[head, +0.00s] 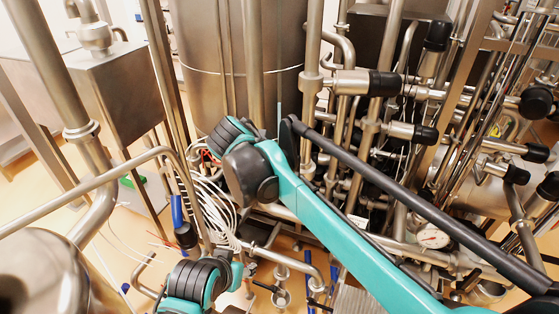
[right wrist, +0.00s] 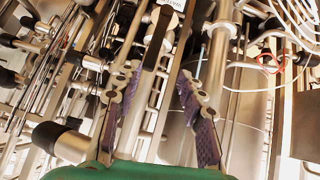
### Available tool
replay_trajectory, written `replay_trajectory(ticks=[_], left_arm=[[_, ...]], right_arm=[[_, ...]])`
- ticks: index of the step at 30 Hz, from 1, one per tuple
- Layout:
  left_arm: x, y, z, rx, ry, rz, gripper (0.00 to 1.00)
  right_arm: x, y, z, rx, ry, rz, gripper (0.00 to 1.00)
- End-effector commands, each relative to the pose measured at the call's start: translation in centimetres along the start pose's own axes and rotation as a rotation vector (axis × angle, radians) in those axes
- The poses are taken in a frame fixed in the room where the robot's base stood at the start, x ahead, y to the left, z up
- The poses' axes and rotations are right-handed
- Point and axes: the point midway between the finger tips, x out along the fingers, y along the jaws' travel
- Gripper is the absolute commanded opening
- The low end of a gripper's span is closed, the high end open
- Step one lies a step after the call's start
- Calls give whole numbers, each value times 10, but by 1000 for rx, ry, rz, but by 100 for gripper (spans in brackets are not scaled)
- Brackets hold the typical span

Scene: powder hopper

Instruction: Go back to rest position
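My right gripper (right wrist: 159,78) shows in the right wrist view. Its two fingers with purple ribbed pads stand apart, with a clear gap and nothing held between them. Pipes and a metal surface show behind the gap; I cannot tell how far off they are. In the head view a long teal arm link of mine (head: 330,235) comes in from the lower right and reaches a dark joint near the middle. More teal and black joints of mine show at the bottom left of centre. No gripper fingers can be made out in the head view, and my left gripper is not seen.
Dense steel pipes and black-capped valves (head: 378,84) fill the right side, close around the arm. A large steel vessel (head: 240,45) stands behind. A steel box (head: 118,95) and white cables (head: 215,205) are at left. A pressure gauge (head: 432,237) sits lower right.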

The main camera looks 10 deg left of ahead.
Motion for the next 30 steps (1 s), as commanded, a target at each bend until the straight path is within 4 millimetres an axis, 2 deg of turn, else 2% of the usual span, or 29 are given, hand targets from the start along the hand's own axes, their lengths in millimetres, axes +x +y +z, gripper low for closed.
replay_trajectory(ticks=[9,11,14,17,21,23,27,30], left_arm=[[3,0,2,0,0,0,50],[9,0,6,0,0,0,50],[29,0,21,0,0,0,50],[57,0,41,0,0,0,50],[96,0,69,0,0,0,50],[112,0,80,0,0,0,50],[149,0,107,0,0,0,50],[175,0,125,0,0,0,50]], right_arm=[[3,4,3,0,-4,1,40],[11,14,10,-3,-15,1,40],[34,46,34,-14,-48,-3,40],[64,92,75,-32,-95,-17,40],[102,156,147,-53,-153,-55,40],[117,180,180,-59,-171,-74,40],[149,225,262,-65,-194,-121,40],[172,249,322,-66,-194,-153,40]])
